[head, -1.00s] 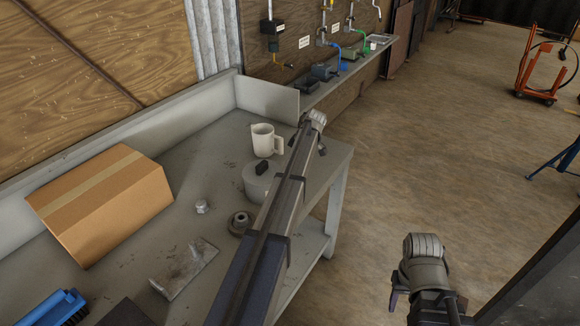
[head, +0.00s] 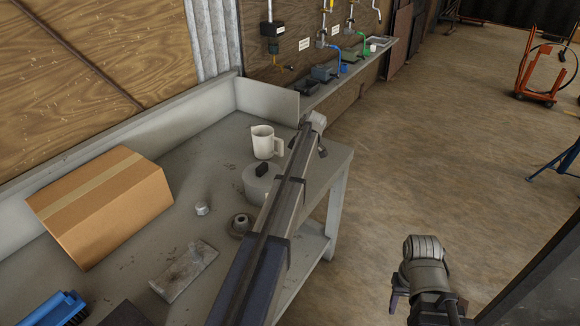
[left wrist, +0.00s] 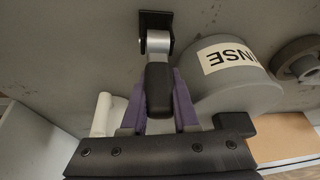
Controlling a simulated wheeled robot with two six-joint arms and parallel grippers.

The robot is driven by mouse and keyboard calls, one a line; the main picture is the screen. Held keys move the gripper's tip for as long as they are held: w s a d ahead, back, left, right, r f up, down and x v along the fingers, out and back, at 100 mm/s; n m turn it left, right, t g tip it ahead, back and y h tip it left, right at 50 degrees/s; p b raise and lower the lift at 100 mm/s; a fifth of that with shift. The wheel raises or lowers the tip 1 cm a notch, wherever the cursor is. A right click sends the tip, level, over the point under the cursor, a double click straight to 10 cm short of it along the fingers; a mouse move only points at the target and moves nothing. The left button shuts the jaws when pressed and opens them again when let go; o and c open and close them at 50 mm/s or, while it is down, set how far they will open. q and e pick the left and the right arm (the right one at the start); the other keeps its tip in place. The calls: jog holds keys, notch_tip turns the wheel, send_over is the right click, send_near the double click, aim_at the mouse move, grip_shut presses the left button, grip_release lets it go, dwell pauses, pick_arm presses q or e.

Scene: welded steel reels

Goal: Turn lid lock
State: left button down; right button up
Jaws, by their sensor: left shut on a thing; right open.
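In the left wrist view, my left gripper (left wrist: 158,104) has its purple fingers on both sides of a black lever handle (left wrist: 160,92) and is shut on it. The handle joins a silver pivot (left wrist: 158,42) on a black mount (left wrist: 154,20). A grey round container (left wrist: 235,92) with a partly visible "NSE" label stands beside the lever. In the head view, my left gripper (head: 321,148) is mostly hidden behind its own arm. The lever is hidden there, while the grey container (head: 258,188) shows left of the arm. My right gripper (head: 428,306) is open, low over the floor.
The bench (head: 225,150) holds a white jug (head: 266,142), a ring-shaped part (head: 241,224), a metal plate (head: 184,271), a cardboard box (head: 105,205) and a blue brush (head: 62,308). The floor to the right is largely clear. An orange cart (head: 540,75) stands far back.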

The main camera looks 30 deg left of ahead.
pick_arm(q)
jog(key=shift+a, duration=0.1)
dwell(0.7)
jog(key=shift+a+f+h, duration=0.15)
jog(key=shift+a+h, duration=0.2)
jog(key=shift+h, duration=0.65)
jog(key=shift+w+a+f+h, duration=0.1)
jog(key=shift+a+f+h, duration=0.2)
jog(key=shift+h, duration=0.4)
jog(key=shift+a+f+h, duration=0.2)
jog(key=shift+f+h, duration=0.2)
jog(key=shift+h, duration=0.6)
jog(key=shift+a+f+g+h+b, duration=0.1)
jog(key=shift+f+g+h+b, duration=0.2)
jog(key=shift+h+b, duration=0.45)
jog(key=c, duration=0.7)
grip_release()
jog(key=shift+r, duration=0.15)
